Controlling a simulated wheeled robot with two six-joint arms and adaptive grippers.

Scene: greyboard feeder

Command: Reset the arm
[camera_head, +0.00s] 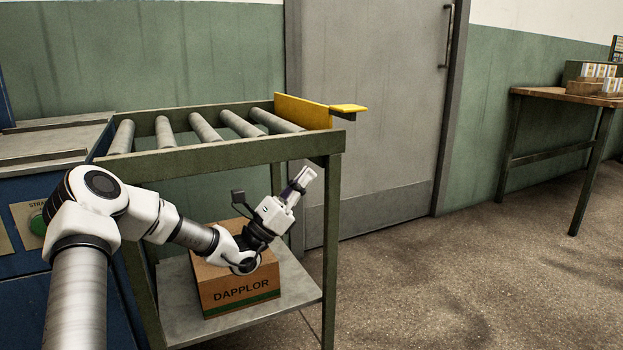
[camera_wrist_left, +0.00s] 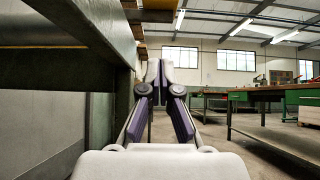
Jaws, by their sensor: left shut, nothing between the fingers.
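My left arm comes in from the left in the head view. Its gripper (camera_head: 303,177) is in front of the roller stand, below the rollers and above the cardboard box, with its fingers pointing up and to the right. In the left wrist view the two fingertips (camera_wrist_left: 159,70) meet, and nothing shows between them. The gripper is shut and empty. My right gripper is not in view.
The roller stand (camera_head: 240,153) has a yellow end stop (camera_head: 303,112). A cardboard box (camera_head: 238,293) marked DAPPLOR sits on its lower shelf (camera_head: 299,283). Stand framework (camera_wrist_left: 60,72) is close on the left in the wrist view. A wooden table (camera_head: 560,95) stands far right; floor between is clear.

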